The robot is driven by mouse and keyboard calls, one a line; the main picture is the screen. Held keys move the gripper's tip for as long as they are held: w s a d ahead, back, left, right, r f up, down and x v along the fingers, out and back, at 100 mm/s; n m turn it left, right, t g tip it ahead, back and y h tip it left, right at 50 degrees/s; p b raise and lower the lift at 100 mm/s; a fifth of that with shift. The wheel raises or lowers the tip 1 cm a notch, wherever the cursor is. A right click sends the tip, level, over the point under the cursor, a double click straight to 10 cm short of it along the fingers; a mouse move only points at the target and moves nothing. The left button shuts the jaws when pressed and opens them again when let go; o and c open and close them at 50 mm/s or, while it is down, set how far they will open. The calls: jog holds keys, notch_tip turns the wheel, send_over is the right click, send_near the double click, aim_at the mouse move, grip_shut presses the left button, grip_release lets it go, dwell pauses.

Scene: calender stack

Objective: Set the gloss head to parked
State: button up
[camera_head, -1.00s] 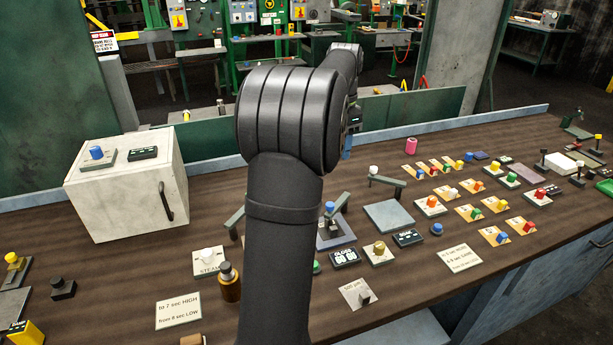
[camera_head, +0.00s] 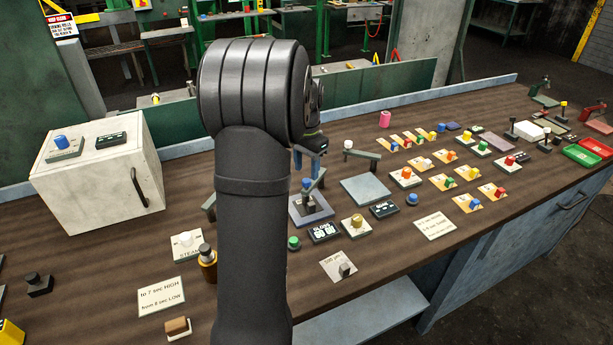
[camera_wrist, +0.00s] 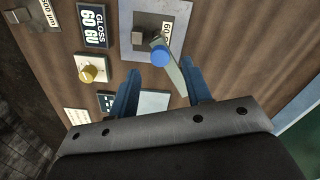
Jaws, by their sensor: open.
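The gloss head is a blue-knobbed swinging arm on a grey-blue plate (camera_head: 323,213), near the middle of the bench, partly hidden by my arm in the head view. Its blue knob (camera_head: 307,183) also shows in the wrist view (camera_wrist: 160,55), with the grey arm (camera_wrist: 178,78) running down beside it. The plate (camera_wrist: 131,38) carries a dark block and a label reading 60. My gripper (camera_wrist: 160,69) is open, its two blue fingers either side of the knob in the wrist view. I cannot tell how far above the knob they are.
The GLOSS display (camera_head: 323,231) reads 60 GU in the wrist view (camera_wrist: 95,25). A yellow knob (camera_head: 357,221), a green button (camera_head: 293,243) and a flat grey plate (camera_head: 366,190) stand close by. A white cabinet (camera_head: 97,181) is at left; several coloured knobs fill the right.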

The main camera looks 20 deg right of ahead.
aim_at(306, 180)
jog(key=shift+f, duration=1.8)
grip_shut()
